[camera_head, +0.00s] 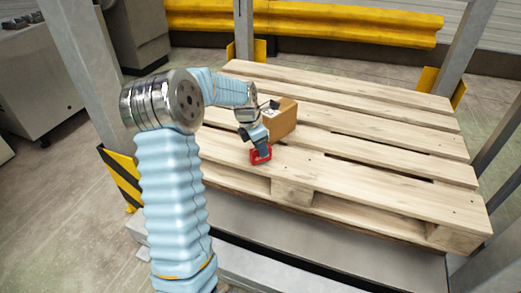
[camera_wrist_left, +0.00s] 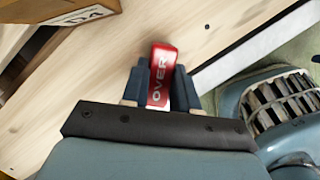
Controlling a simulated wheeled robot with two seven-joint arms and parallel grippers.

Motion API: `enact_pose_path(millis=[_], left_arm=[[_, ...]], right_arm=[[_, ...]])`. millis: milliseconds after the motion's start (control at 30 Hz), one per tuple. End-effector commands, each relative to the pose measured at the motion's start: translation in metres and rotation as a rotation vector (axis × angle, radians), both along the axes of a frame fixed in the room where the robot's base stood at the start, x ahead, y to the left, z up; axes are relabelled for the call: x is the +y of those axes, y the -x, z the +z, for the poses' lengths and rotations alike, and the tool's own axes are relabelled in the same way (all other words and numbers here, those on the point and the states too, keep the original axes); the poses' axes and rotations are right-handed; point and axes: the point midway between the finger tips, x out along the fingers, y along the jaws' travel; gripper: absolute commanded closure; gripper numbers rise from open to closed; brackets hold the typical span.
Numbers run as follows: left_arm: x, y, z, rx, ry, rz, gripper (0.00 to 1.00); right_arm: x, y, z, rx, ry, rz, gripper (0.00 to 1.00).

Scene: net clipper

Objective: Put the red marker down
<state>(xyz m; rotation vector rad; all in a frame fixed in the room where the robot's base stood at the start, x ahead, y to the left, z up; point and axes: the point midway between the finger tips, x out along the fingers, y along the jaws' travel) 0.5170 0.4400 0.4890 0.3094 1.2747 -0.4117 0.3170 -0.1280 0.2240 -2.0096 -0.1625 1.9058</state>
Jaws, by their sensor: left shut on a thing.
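The red marker (camera_wrist_left: 161,75) is a small red block with white lettering that reads "OVER" in the left wrist view. It also shows in the head view (camera_head: 261,154), at the near edge of the wooden pallet (camera_head: 370,126). My left gripper (camera_wrist_left: 160,84) is shut on the marker, with one dark finger on each side of it. The marker is over or against the front board; I cannot tell whether it touches the wood. My right gripper is in neither view.
A cardboard box (camera_head: 280,117) stands on the pallet just behind my left gripper, and its corner shows in the left wrist view (camera_wrist_left: 70,12). The pallet is clear to the right. Grey posts (camera_head: 470,45) and a yellow barrier (camera_head: 310,20) stand around it.

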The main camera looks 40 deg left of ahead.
Motion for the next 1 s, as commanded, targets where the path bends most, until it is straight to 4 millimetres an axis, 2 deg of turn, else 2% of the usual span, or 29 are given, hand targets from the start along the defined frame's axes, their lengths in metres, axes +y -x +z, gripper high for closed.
enact_pose_path(millis=[67,367,400,567,833,1000], left_arm=[[0.000,0.000,-0.008,0.000,0.000,0.001,1.00],[0.000,0.000,-0.010,0.000,-0.001,0.000,1.00],[0.000,0.000,-0.011,0.000,-0.001,0.000,0.70],[0.000,0.000,-0.010,0.000,-0.001,0.000,0.46],[0.000,0.000,-0.009,0.000,-0.001,0.000,0.46],[0.002,0.003,0.009,-0.002,-0.002,0.001,0.46]], right_arm=[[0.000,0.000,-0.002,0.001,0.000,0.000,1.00],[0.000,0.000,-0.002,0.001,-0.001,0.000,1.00],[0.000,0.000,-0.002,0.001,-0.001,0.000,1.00],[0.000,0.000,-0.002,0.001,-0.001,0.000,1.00],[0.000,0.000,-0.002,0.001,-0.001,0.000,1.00],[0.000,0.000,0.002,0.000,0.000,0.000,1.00]])
